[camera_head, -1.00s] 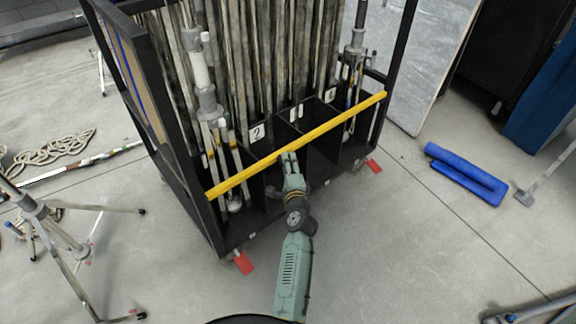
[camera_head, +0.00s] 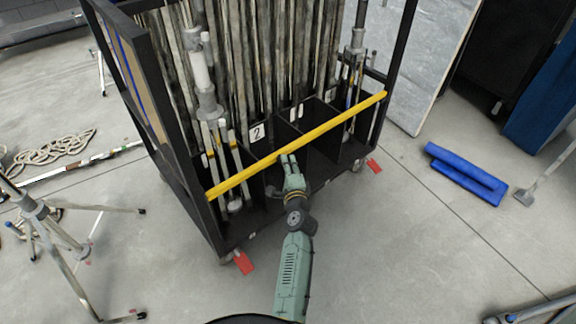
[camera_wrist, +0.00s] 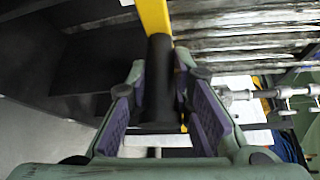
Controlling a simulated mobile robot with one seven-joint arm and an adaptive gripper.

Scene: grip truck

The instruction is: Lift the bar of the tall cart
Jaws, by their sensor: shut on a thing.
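The tall black cart (camera_head: 213,226) stands upright in front of me, filled with long poles. Its yellow bar (camera_head: 335,121) runs slantwise across the open front, low on the cart. My gripper (camera_head: 288,158) is at the middle of this bar. In the wrist view, the bar shows yellow (camera_wrist: 154,18) at the top, with a dark cylindrical grip section (camera_wrist: 159,82) between my gripper's fingers (camera_wrist: 165,85). The gripper is shut on the bar there. The exact finger contact is hard to see.
Red-tabbed casters stick out at the cart's base, one red tab (camera_head: 243,262) at front left. A blue padded piece (camera_head: 465,175) lies on the floor at right. The floor between is clear.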

